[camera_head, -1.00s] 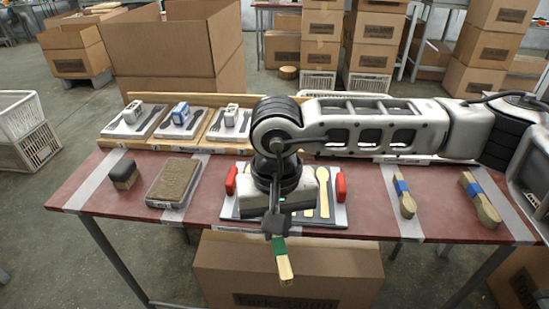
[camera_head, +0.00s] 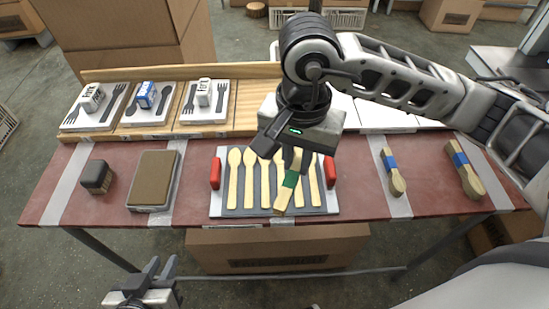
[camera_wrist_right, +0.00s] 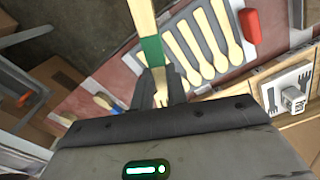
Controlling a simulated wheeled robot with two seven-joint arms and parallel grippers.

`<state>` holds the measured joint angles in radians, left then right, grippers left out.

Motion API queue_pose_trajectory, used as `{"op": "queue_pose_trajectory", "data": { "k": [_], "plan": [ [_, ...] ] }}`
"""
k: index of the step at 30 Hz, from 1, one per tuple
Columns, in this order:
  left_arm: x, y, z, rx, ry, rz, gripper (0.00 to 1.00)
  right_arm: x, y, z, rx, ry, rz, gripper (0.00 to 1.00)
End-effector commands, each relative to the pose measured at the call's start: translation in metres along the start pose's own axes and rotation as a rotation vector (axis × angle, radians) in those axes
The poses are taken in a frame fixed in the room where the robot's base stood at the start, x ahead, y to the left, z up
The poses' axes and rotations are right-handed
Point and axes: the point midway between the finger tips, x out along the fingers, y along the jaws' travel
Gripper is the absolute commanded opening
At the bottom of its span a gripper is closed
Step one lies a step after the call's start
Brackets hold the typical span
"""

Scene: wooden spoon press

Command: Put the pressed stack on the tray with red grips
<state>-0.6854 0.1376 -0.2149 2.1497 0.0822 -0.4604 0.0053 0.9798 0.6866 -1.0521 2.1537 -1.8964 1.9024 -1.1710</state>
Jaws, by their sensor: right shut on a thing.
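The green-banded wooden spoon stack (camera_head: 284,199) is held in my right gripper (camera_head: 290,158), tilted over the tray with red grips. In the right wrist view the stack (camera_wrist_right: 143,18) sticks out from between the shut fingers (camera_wrist_right: 160,90). The tray (camera_head: 216,204) lies on the red table, with a red grip at each end and several pale spoons side by side on its dark surface. The stack hides part of these spoons; I cannot tell whether it touches them. My left gripper (camera_head: 160,272) is empty and open in front of the table, low at left.
Two blue-banded stacks (camera_head: 391,172) (camera_head: 463,168) lie to the right of the tray. A brown-topped block (camera_head: 153,180) and a dark brush-like block (camera_head: 96,176) lie to the left. A wooden rack (camera_head: 243,115) with white cutlery plates runs along the back.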

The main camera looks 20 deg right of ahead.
Motion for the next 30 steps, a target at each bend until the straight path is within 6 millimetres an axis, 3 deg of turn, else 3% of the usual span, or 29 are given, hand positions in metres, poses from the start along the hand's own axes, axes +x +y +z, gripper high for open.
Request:
{"op": "queue_pose_trajectory", "data": {
  "k": [4, 12, 19, 25, 30],
  "plan": [
    [-0.001, -0.001, -0.004, 0.008, -0.001, -0.005, 0.23, 0.016, -0.027, -0.025, 0.001, -0.003, 0.004, 0.0],
    [-0.001, -0.002, -0.003, 0.012, -0.005, -0.007, 0.23, 0.062, -0.052, -0.049, -0.003, -0.002, 0.002, 0.0],
    [-0.001, -0.002, -0.003, 0.012, -0.007, -0.007, 0.23, 0.075, -0.059, -0.057, -0.004, -0.002, 0.002, 0.0],
    [-0.005, -0.001, -0.006, 0.018, -0.012, -0.01, 0.23, 0.101, -0.059, -0.056, -0.004, -0.004, 0.002, 0.0],
    [-0.004, -0.002, -0.003, 0.021, -0.018, -0.01, 0.23, 0.105, -0.06, -0.057, -0.005, 0.001, -0.001, 0.0]
  ]
}}
